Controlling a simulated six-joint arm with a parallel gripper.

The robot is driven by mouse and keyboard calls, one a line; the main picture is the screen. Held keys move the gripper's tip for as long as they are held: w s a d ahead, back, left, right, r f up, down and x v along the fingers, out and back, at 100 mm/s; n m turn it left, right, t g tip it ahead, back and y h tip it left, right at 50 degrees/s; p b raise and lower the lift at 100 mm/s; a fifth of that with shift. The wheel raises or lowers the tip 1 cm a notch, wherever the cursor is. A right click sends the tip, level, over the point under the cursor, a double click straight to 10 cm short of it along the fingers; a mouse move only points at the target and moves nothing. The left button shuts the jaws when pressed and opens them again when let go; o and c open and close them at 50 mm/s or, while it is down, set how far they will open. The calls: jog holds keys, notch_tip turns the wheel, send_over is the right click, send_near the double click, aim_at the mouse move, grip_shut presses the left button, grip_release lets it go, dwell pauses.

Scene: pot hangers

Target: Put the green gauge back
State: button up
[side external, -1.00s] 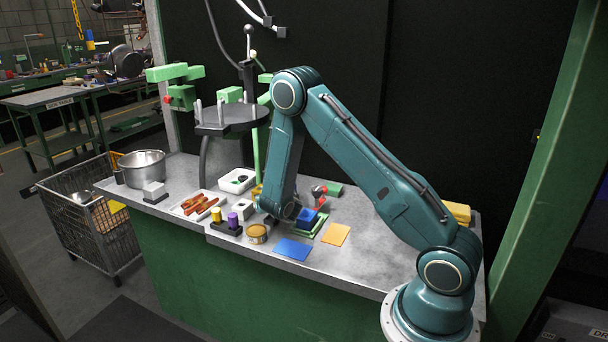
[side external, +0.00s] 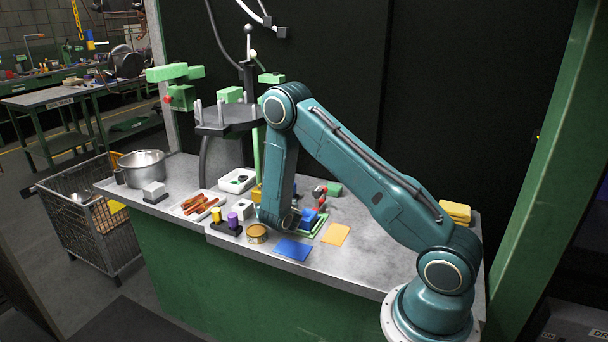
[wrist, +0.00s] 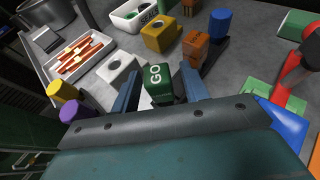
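The green gauge, a dark green block marked GO (wrist: 158,80), stands between the two blue fingers of my gripper (wrist: 160,76) in the wrist view. Narrow gaps seem to show between the block and the fingers, so the gripper looks open around it, not clamped. A white patch shows just below the block. In the side view the end of my arm (side external: 280,218) is low over the bench, behind the round tin, and hides the gauge and fingers.
Near the gripper are a white block with a hole (wrist: 119,70), a yellow block (wrist: 161,33), an orange block (wrist: 195,46) and a blue cylinder (wrist: 219,25). Yellow (wrist: 62,90) and purple (wrist: 75,110) cylinders stand left. A blue sheet (side external: 293,249) lies in front.

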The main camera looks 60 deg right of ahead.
jog(key=shift+r, duration=0.2)
jog(key=v, duration=1.2)
dwell(0.8)
jog(key=s+r+m+g+y, duration=0.1)
jog(key=s+r+m+g, duration=0.6)
jog(key=m, duration=1)
jog(key=s+a+r+m+t+y, duration=0.3)
jog(key=s+a+r+m+y, duration=0.5)
jog(key=s+a+r, duration=0.6)
jog(key=a+m, duration=0.2)
jog(key=shift+s+a+y, duration=0.3)
jog(key=shift+s, duration=0.1)
